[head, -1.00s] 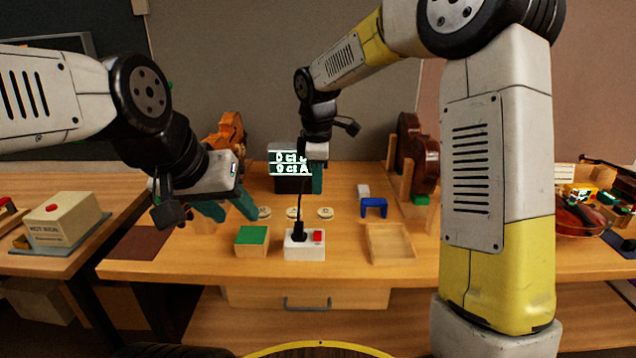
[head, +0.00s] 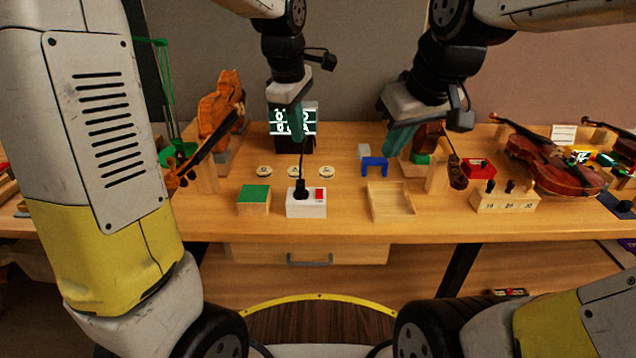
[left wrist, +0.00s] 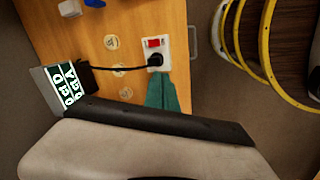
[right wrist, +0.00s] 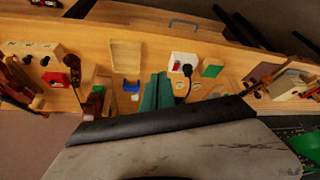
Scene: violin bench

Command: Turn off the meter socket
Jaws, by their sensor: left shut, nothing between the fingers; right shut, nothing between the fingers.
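The meter socket is a white box (head: 306,209) near the bench's front edge, with a red switch (head: 320,195) on its right and a black plug (head: 301,188) in it. A cord runs up from the plug towards the black meter (head: 311,141), whose display is lit. I cannot tell the switch's position. My left gripper (head: 298,138) is shut and empty, above the bench in front of the meter. In the left wrist view its teal fingers (left wrist: 166,94) point towards the socket (left wrist: 165,48). My right gripper (head: 391,150) is shut and empty, farther right, near the blue stand.
A green-topped block (head: 254,198) stands left of the socket and a shallow wooden tray (head: 389,203) right of it. Several round discs (head: 264,171) lie behind. A blue stand (head: 374,164) and violins (head: 553,164) stand further right. Bare bench lies around the socket.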

